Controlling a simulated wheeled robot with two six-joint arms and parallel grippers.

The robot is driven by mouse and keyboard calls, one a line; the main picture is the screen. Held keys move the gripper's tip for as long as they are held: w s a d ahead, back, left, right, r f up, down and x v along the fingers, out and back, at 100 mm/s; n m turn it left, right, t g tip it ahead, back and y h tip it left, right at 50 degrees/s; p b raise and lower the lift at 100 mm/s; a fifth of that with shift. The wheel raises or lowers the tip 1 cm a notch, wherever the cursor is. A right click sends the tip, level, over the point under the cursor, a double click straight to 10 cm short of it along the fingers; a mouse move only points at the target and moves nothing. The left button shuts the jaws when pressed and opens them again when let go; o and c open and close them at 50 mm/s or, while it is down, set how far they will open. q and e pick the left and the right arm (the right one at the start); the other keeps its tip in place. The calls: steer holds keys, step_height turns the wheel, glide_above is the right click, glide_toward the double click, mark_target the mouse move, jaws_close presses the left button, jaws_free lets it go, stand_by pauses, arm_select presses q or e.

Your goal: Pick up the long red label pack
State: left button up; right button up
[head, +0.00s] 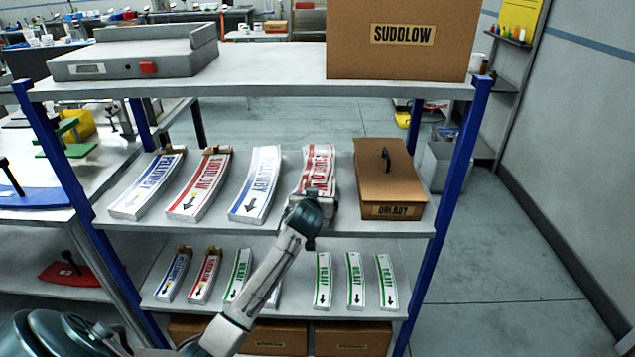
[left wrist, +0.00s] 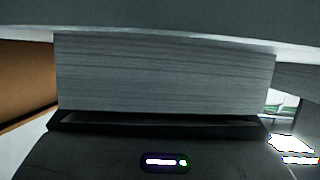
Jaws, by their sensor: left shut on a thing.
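A long red label pack (head: 319,165), white with red print, is at the right end of the row of long packs on the middle shelf (head: 330,225). My left gripper (head: 312,203) is at its near end and shut on it, hiding that end. In the left wrist view the pack's layered grey-white edge (left wrist: 165,72) fills the space before the dark gripper body (left wrist: 160,135). I cannot tell whether the pack is clear of the shelf. Another long red pack (head: 200,185) lies further left with a brown piece at its far end. My right gripper is not in view.
Long blue packs (head: 148,185) (head: 256,184) lie to the left. A brown handled box (head: 390,185) stands close on the right. Short packs (head: 322,280) fill the lower shelf. The top shelf (head: 270,65) overhangs; blue posts (head: 450,170) bound the sides.

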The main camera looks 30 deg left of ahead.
arm_select(q)
steer(key=shift+r, duration=0.15)
steer(key=shift+r+b, duration=0.3)
steer(key=shift+r, duration=0.25)
step_height(320, 180, up, 2)
steer(key=shift+r+b, duration=0.1)
steer(key=shift+b, duration=0.2)
steer(key=s+a+r+b, duration=0.1)
steer(key=s+a+b, duration=0.1)
steer(key=s, duration=1.3)
steer(key=shift+s+a+r+b, duration=0.2)
steer(key=shift+s+b, duration=0.1)
steer(key=shift+s, duration=0.1)
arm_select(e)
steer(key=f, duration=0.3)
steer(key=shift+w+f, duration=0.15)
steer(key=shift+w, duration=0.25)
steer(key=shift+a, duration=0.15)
